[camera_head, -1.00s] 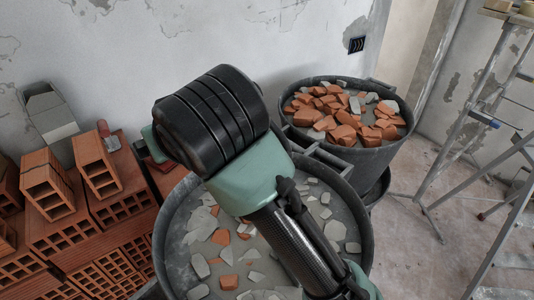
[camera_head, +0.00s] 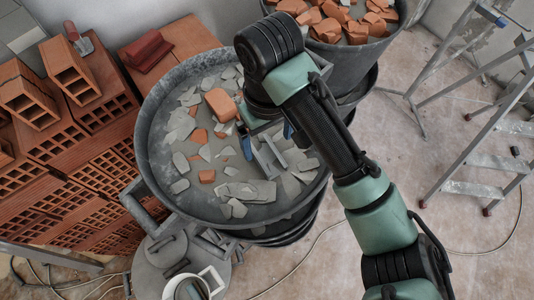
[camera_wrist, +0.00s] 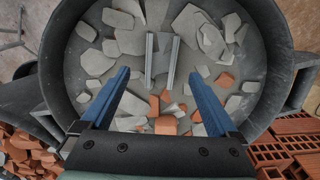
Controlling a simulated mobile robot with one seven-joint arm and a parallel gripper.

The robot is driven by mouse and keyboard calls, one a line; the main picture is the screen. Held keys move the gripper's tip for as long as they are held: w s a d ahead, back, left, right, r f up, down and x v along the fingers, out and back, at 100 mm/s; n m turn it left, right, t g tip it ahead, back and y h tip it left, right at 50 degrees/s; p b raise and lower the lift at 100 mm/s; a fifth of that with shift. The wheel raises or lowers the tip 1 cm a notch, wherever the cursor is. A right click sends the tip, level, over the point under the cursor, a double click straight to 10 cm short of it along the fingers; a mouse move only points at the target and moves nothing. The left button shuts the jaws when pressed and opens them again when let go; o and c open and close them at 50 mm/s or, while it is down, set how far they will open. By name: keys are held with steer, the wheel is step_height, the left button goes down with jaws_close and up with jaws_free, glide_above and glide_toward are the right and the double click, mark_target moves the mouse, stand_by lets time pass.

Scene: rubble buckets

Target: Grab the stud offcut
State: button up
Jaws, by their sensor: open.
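The stud offcut (camera_head: 268,162) is a short grey metal channel lying among rubble in the near bucket (camera_head: 152,130). In the wrist view the stud offcut (camera_wrist: 161,62) lies lengthwise, with its two raised side walls showing. My gripper (camera_head: 267,141) is over the bucket, its blue fingers spread and empty. In the wrist view my gripper (camera_wrist: 155,72) has a finger on either side of the line to the offcut. The fingertips look above the offcut, though the exact height is hard to tell. The wrist hides part of the rubble in the head view.
Grey shards and a few orange brick pieces (camera_head: 221,104) lie around the offcut. A second bucket (camera_head: 345,65) of brick rubble stands behind. Stacked hollow bricks (camera_head: 60,150) are at left, a stepladder (camera_head: 490,110) at right. A white mug-like vessel (camera_head: 194,284) sits below the bucket.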

mark_target(267, 154)
steer(key=shift+a+f+b, duration=0.1)
steer(key=shift+f+b, duration=0.55)
steer(key=shift+f, duration=2.05)
steer(key=shift+r, duration=0.1)
steer(key=c, duration=1.5)
